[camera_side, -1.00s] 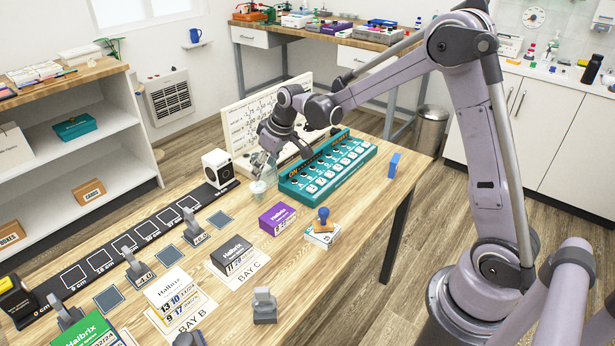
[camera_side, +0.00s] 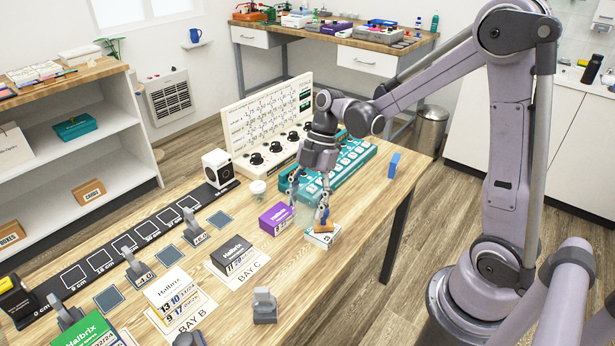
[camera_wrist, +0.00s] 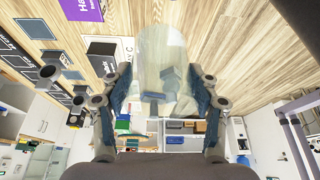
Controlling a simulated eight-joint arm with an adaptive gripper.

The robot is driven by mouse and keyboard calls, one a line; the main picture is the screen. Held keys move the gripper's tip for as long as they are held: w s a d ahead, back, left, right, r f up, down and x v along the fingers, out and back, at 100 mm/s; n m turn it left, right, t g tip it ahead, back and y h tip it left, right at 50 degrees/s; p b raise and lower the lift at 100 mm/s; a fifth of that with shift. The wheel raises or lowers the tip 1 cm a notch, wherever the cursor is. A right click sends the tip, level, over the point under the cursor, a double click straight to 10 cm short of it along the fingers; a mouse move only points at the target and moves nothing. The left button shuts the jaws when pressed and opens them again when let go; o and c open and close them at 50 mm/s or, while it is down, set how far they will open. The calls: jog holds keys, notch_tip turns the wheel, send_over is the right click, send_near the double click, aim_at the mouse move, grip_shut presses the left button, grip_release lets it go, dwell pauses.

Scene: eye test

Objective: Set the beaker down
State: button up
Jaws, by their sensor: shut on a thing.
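The beaker (camera_wrist: 160,48) is clear glass and stands out in the wrist view, between the two fingers of my gripper (camera_wrist: 160,95). My gripper is shut on it. In the side view my gripper (camera_side: 308,204) points down near the purple box and the blue-handled stamp, on the near side of the teal panel. The glass is very faint between the fingers there. I cannot tell whether its base touches the table.
The purple box (camera_side: 276,217) and the stamp (camera_side: 323,224) on its white box are close to the fingers. A small white-lidded jar (camera_side: 258,187) stands left of the teal panel (camera_side: 345,170). A dark box (camera_side: 232,256) stands at Bay C. Bare wood lies in front.

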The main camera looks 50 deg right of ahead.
jog(key=shift+s+a+r+n+g, duration=0.15)
jog(key=shift+s+a+n+g, duration=0.15)
jog(key=shift+s+n, duration=0.5)
jog(key=shift+a, duration=0.25)
jog(key=w+a+f, duration=0.1)
jog(key=a+f, duration=0.1)
jog(key=a, duration=0.1)
jog(key=w+a+f, duration=0.1)
jog(key=a+f, duration=0.1)
jog(key=a, duration=0.2)
jog(key=w+a+f, duration=0.1)
jog(key=a+f, duration=0.2)
jog(key=shift+a, duration=0.35)
jog(key=shift+f, duration=2)
jog(key=shift+f, duration=0.1)
jog(key=o, duration=1.1)
jog(key=shift+o, duration=0.2)
